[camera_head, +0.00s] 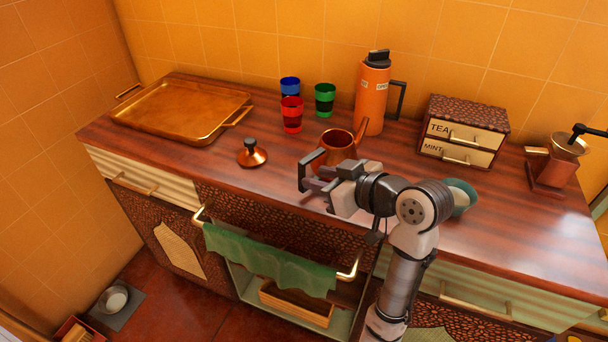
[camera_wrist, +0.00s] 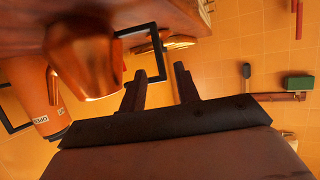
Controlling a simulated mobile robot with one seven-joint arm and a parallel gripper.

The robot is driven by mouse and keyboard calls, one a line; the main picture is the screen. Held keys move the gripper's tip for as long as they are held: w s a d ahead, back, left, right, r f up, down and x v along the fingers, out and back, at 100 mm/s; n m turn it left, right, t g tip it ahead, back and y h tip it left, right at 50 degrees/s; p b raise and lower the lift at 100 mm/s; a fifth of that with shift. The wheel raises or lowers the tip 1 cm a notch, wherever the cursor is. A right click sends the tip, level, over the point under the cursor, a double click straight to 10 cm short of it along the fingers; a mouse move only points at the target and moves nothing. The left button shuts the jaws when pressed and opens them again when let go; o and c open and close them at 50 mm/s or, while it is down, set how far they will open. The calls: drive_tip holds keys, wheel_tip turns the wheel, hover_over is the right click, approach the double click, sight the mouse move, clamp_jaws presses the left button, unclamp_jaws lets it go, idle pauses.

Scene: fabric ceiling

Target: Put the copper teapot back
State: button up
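The copper teapot (camera_head: 338,143) stands on the wooden counter with its top open and its spout pointing back right. It also shows large in the wrist view (camera_wrist: 85,55). Its square black handle (camera_wrist: 160,50) sticks out toward my gripper (camera_head: 318,187). In the wrist view my gripper (camera_wrist: 159,72) has its two fingers apart, with the handle's outer bar lying between their tips in the picture. I cannot tell whether they touch it. A copper lid (camera_head: 252,155) with a black knob lies on the counter to the left.
A brass tray (camera_head: 182,112) lies empty at the back left. Blue, red (camera_head: 292,115) and green (camera_head: 325,99) glasses and an orange flask (camera_head: 372,95) stand behind the teapot. A tea box (camera_head: 462,133), a grinder (camera_head: 553,163) and a greenish cup (camera_head: 461,196) are to the right.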

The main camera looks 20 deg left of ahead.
drive_tip(key=shift+v, duration=2.2)
drive_tip(key=shift+a, duration=0.1)
